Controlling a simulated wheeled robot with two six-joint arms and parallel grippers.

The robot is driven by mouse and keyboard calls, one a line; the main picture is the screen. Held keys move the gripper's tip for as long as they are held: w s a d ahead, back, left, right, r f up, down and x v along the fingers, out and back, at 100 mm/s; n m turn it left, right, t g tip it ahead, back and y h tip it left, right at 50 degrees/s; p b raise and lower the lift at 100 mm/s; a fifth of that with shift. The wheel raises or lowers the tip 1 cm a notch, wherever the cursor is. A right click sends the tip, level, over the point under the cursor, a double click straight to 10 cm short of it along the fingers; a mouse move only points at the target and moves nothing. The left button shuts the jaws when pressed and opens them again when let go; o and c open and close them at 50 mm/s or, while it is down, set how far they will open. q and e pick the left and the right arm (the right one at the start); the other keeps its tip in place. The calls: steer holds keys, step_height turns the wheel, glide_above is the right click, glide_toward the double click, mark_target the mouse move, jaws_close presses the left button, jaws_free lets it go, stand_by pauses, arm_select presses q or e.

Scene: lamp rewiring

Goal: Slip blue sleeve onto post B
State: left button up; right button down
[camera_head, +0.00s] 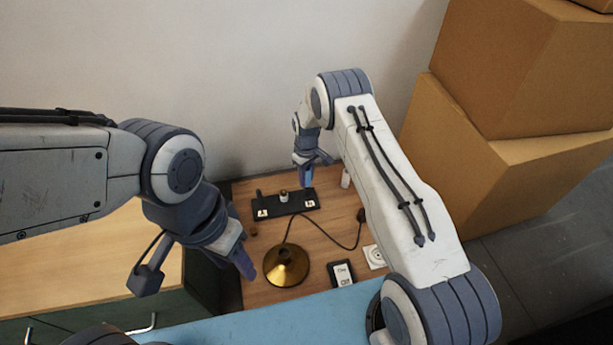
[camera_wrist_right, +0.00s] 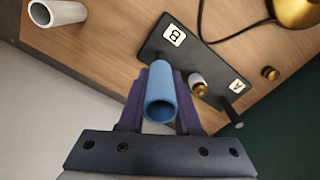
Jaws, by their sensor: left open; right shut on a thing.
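The blue sleeve (camera_wrist_right: 160,88) is a short tube, held between the fingers of my right gripper (camera_head: 306,174). In the right wrist view I look into its near open end, and its far end is by the label B on the black base (camera_wrist_right: 178,62). In the head view the sleeve (camera_head: 308,178) is over the right end of the base (camera_head: 285,204). My left gripper (camera_head: 246,266) is open and empty, left of the brass lamp base (camera_head: 287,265).
Post A (camera_wrist_right: 231,114) stands bare at the other end of the base. A small bulb-like part (camera_wrist_right: 198,86) stands between the posts. A white sleeve (camera_head: 345,178) stands to the right.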

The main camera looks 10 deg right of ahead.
mark_target(307, 188)
steer(key=shift+f+b, duration=1.35)
steer(key=shift+f, duration=0.6)
steer(key=shift+f+b, duration=0.45)
steer(key=shift+f, duration=0.4)
steer(key=shift+s, duration=0.1)
steer(key=shift+f, duration=0.15)
steer(key=c, duration=0.5)
jaws_free()
